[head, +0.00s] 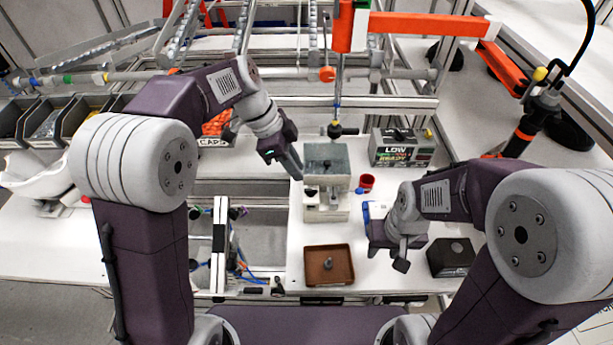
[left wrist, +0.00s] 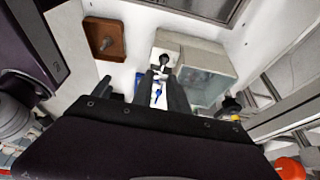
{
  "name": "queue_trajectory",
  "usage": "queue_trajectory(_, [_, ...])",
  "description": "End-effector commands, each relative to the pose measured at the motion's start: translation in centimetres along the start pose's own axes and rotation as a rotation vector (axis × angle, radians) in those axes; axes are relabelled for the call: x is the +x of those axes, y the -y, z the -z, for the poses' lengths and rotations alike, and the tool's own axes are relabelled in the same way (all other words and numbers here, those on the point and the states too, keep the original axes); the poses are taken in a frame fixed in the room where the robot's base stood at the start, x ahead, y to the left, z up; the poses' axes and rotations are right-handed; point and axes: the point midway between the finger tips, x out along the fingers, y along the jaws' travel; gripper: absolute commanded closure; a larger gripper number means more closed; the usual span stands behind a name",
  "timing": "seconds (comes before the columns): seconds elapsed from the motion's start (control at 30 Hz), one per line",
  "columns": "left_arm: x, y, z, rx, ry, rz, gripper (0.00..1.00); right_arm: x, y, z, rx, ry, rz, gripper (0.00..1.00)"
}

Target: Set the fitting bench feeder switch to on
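No part is clearly marked as the feeder switch. A grey block fixture (head: 327,160) stands on the white bench (head: 305,225), with small dark knobs (head: 311,192) on its near side. In the left wrist view the fixture (left wrist: 207,88) has a pale part with a dark knob (left wrist: 167,60) beside it. My left gripper (head: 296,170) is at the fixture's upper left in the head view. Its fingers (left wrist: 160,92) are apart, with a white and blue patch showing between them. My right gripper (head: 402,262) hangs right of the brown tray; its finger gap is unclear.
A brown tray (head: 311,270) with a peg lies at the front. A box lettered LOW and READY (head: 400,149) stands behind, right of the fixture. A red cup (head: 367,182) is beside the fixture; a black box (head: 451,258) is at right. Bins (head: 45,118) stand far left.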

Motion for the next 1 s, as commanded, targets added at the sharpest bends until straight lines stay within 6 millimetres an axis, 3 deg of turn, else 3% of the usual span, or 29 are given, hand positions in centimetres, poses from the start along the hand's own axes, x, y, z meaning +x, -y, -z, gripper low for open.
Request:
queue_trajectory(0.2, [4.6, -0.1, -0.1, -0.003, 0.003, -0.006, 0.81, -0.6, 0.0, 0.1, 0.000, 0.000, 0.000, 0.61])
queue_trajectory(0.4, [7.3, -0.1, -0.1, -0.003, 0.003, -0.002, 0.81, -0.9, 0.0, 0.1, 0.000, -0.001, 0.000, 0.61])
queue_trajectory(0.7, [7.7, 0.0, -0.1, -0.004, 0.002, 0.000, 0.81, -0.8, 0.0, 0.1, 0.000, -0.001, 0.000, 0.61])
queue_trajectory(0.77, [7.7, 0.0, -0.1, -0.004, 0.002, 0.000, 0.98, -0.8, 0.0, 0.1, 0.000, -0.001, 0.000, 0.61])
queue_trajectory(0.8, [7.7, 0.0, -0.1, -0.004, 0.002, 0.000, 1.00, -0.8, 0.0, 0.1, 0.000, -0.001, 0.000, 0.61])
queue_trajectory(1.0, [7.7, 0.0, -0.2, -0.006, 0.003, 0.002, 1.00, -0.8, 0.0, 0.1, 0.000, -0.001, 0.000, 0.61])
